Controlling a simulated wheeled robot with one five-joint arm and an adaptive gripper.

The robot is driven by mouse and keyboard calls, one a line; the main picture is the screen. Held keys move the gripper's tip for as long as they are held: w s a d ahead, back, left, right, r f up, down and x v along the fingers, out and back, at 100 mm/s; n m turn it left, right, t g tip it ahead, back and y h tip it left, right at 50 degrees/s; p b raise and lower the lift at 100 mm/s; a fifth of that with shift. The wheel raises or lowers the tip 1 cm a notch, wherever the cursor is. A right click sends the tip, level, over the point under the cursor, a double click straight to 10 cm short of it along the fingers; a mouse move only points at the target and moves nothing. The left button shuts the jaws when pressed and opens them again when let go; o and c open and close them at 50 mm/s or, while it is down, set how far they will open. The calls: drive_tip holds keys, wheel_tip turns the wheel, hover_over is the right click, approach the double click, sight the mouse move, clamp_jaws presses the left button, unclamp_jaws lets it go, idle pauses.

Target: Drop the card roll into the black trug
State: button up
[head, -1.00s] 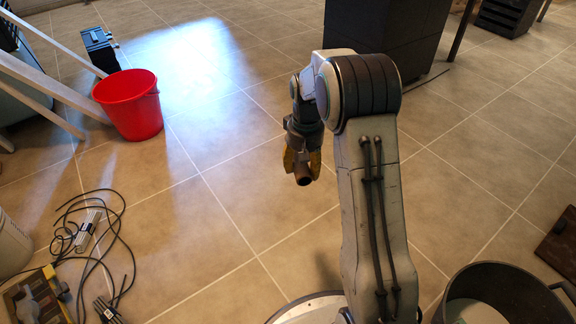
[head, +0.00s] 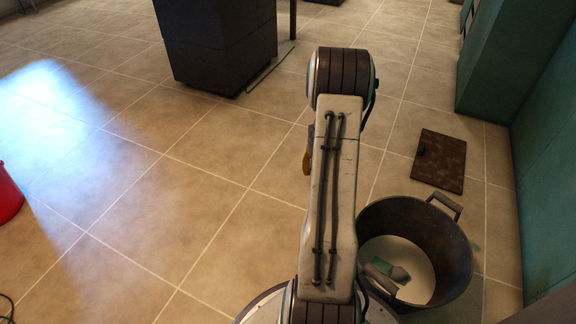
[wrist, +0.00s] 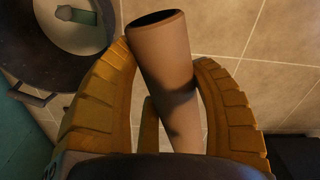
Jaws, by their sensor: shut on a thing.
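The card roll (wrist: 165,70) is a brown, hollow tube in the wrist view, its open end pointing away from my gripper. My gripper (wrist: 168,95) has its yellow fingers shut on the roll, one on each side. In the head view my arm hides the roll and nearly all of my gripper; only a bit of one yellow finger (head: 307,160) shows. The black trug (head: 445,230) stands on the floor to the right of my arm, with two handles and a pale bottom. It also shows at the upper left of the wrist view (wrist: 72,80), apart from the roll.
A grey-green object (head: 392,270) lies inside the trug. A brown board (head: 440,160) lies on the floor behind it. A green wall (head: 550,150) stands at the right. A dark cabinet (head: 220,45) stands at the back. A red bucket (head: 8,195) is at the left edge; the tiles between are clear.

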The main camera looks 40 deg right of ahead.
drive_tip(key=s+d+f+m+p, duration=0.1)
drive_tip(key=s+d, duration=0.4)
drive_tip(key=s, duration=0.6)
drive_tip(key=s+d+f+m, duration=0.4)
drive_tip(key=s+d, duration=0.1)
drive_tip(key=s, duration=0.5)
drive_tip(key=s+d+f+m+p, duration=0.1)
drive_tip(key=s+d, duration=0.4)
drive_tip(key=s, duration=0.6)
wheel_tip(320, 180, down, 2)
drive_tip(key=shift+s+d+f+m+p, duration=0.15)
drive_tip(key=shift+s+m+p, duration=0.2)
drive_tip(key=shift+m, duration=0.35)
drive_tip(key=shift+f+b, duration=1.85)
drive_tip(key=shift+f, duration=1)
drive_tip(key=o, duration=1.2)
wheel_tip(320, 180, up, 12)
